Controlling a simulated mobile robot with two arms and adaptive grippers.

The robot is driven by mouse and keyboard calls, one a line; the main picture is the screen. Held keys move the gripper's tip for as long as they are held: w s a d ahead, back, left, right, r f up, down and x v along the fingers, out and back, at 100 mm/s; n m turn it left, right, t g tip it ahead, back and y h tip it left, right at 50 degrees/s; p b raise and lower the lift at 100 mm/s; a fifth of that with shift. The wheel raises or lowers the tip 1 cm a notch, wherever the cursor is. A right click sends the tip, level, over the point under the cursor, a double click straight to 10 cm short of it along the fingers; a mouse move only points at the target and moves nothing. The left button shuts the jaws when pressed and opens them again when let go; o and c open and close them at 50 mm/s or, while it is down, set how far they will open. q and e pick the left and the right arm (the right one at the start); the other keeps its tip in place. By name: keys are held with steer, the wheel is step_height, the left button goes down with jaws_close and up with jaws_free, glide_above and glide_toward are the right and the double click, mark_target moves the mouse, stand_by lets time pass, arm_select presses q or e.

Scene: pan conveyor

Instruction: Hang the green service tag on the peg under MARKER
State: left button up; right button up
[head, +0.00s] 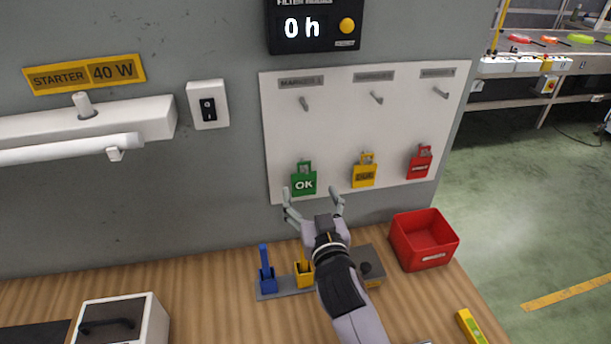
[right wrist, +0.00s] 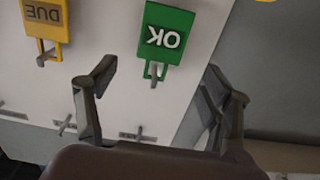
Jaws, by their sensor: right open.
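The green service tag (head: 304,184), marked OK, hangs low on the left of the white board (head: 335,125). In the right wrist view the green tag (right wrist: 166,36) appears upside down, on a small hook, ahead of the gap between the fingers. My right gripper (head: 313,194) is open and empty just below and in front of the tag; I see no contact. Three bare pegs run along the top: left (head: 305,103), middle (head: 376,97) and right (head: 440,92). Each has a grey label above; the lettering is too blurred to read surely. My left gripper is out of view.
A yellow tag (head: 364,175) and a red tag (head: 419,165) hang right of the green one. Below, the wooden bench (head: 210,270) carries a red bin (head: 424,240), a blue-and-yellow holder (head: 285,290) and a white box (head: 120,325). A wall switch (head: 208,104) is left of the board.

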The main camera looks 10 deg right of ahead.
mark_target(304, 177)
steer(key=w, duration=0.5)
steer(key=shift+w+p, duration=0.15)
steer(key=shift+p, duration=0.25)
steer(key=shift+w, duration=0.2)
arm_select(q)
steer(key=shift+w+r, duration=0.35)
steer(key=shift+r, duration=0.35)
arm_select(e)
steer(key=shift+w, duration=0.1)
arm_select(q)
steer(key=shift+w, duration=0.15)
arm_select(e)
steer(key=c, duration=1.2)
